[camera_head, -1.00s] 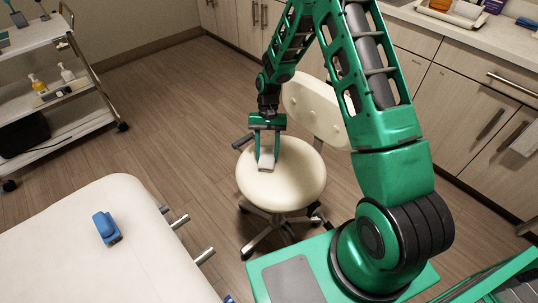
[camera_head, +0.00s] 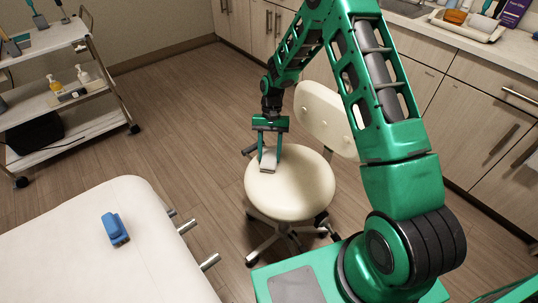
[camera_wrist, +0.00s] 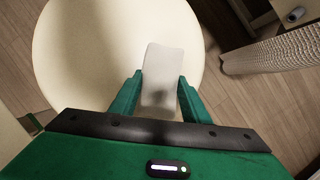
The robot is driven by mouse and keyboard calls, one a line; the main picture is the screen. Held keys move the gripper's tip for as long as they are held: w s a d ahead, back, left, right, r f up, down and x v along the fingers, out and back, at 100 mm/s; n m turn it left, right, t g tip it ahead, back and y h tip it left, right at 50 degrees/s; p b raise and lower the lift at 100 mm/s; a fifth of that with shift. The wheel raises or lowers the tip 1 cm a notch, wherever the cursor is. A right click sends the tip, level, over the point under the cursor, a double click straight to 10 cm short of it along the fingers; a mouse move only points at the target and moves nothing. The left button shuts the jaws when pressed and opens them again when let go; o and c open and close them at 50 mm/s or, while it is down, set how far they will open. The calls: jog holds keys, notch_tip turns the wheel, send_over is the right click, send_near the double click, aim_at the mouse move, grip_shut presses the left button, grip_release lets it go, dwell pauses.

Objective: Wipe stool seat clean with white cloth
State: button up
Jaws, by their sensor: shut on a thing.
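The stool (camera_head: 300,190) has a round cream seat and a padded backrest, and stands on the floor in the middle of the head view. My gripper (camera_head: 269,165) points down over the left part of the seat. It is shut on the white cloth (camera_head: 268,166), a small pale folded piece at the seat surface. In the wrist view the cloth (camera_wrist: 162,75) sticks out between the two green fingers (camera_wrist: 158,92) over the cream seat (camera_wrist: 85,50). It looks to be touching the seat, but exact contact is hard to tell.
A cream padded bed (camera_head: 70,255) with a blue object (camera_head: 115,228) on it stands at the lower left. A white cart (camera_head: 75,95) with bottles stands at the upper left. Cabinets (camera_head: 440,90) with a counter run along the right. The floor between is clear.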

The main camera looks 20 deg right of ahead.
jog(key=shift+r, duration=3.4)
